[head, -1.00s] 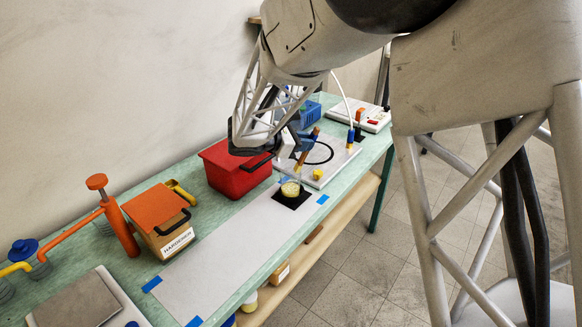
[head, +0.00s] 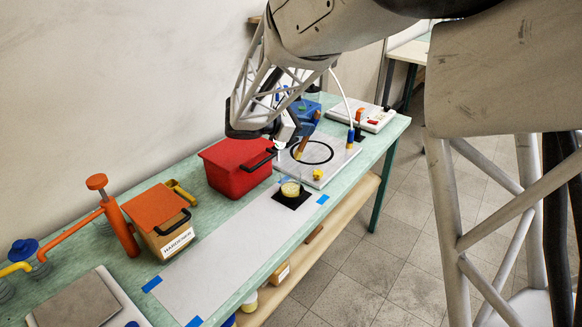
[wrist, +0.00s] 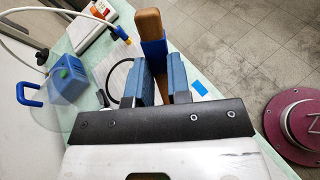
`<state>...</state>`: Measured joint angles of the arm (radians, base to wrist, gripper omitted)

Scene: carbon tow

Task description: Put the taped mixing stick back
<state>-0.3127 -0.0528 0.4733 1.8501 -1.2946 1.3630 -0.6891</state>
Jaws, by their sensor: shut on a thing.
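My gripper (head: 301,128) is shut on the mixing stick. In the wrist view the brown stick (wrist: 147,24) with its blue tape (wrist: 153,50) stands between blue finger pads (wrist: 162,80). In the head view the stick's lower end (head: 299,153) points down and slightly left, up and behind the cup of pale yellow mix (head: 290,188). The stick looks clear of the cup. Part of the stick is hidden by the gripper.
A red bin (head: 225,172) stands left of the gripper. A blue box (wrist: 68,80) with a handle is near. A pale strip (head: 225,250) of bench is clear.

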